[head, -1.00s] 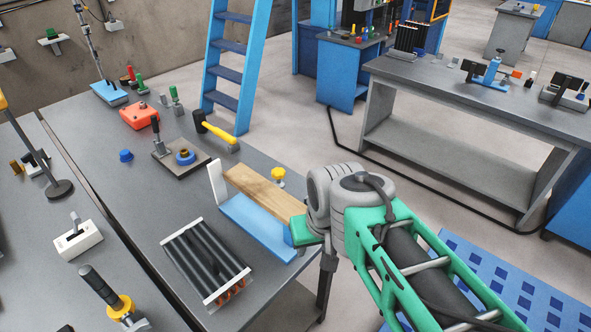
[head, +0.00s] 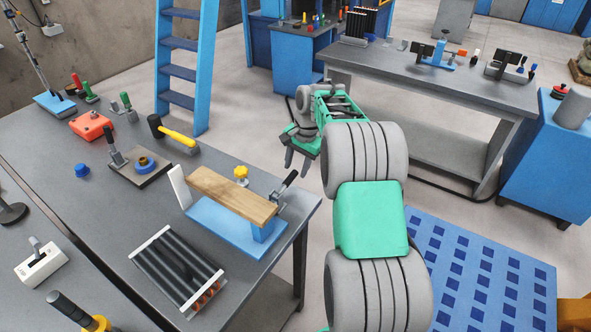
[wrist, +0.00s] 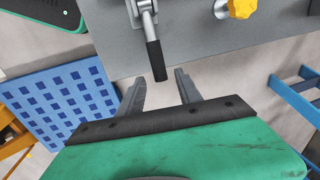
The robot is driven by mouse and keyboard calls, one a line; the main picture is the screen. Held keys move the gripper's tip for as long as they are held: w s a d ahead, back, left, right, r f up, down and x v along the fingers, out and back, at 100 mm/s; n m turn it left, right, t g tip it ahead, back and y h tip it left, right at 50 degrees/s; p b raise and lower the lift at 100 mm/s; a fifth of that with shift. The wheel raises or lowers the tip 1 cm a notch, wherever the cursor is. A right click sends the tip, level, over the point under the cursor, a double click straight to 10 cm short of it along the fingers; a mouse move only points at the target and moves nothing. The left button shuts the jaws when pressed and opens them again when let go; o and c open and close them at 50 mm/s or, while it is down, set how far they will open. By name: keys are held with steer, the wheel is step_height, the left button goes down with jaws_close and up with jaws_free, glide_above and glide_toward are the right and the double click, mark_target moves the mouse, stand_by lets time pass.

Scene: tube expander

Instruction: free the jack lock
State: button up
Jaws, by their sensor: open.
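A metal lever clamp with a black handle (head: 288,182) stands at the near right end of a wooden board (head: 232,194). The board lies over a blue base (head: 220,226). The handle tilts up to the right; I take this clamp to be the jack lock, though no label shows. My gripper (head: 298,160) is open and empty, above and just beyond the clamp in the head view. In the wrist view the black handle (wrist: 154,58) points down toward the gap between my open fingers (wrist: 160,88), apart from both. A yellow knob (head: 241,173) stands behind the board.
A rack of dark tubes (head: 178,268) lies in front of the blue base. A yellow-handled hammer (head: 178,138) and a plate with a blue ring (head: 146,165) lie farther left. The grey table (head: 95,218) ends just right of the clamp. A blue ladder (head: 203,80) stands behind.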

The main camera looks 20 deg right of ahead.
steer(key=shift+w+a+f, duration=0.1)
steer(key=shift+w+f, duration=0.1)
steer(key=shift+f, duration=0.9)
jaws_close()
stand_by(0.6)
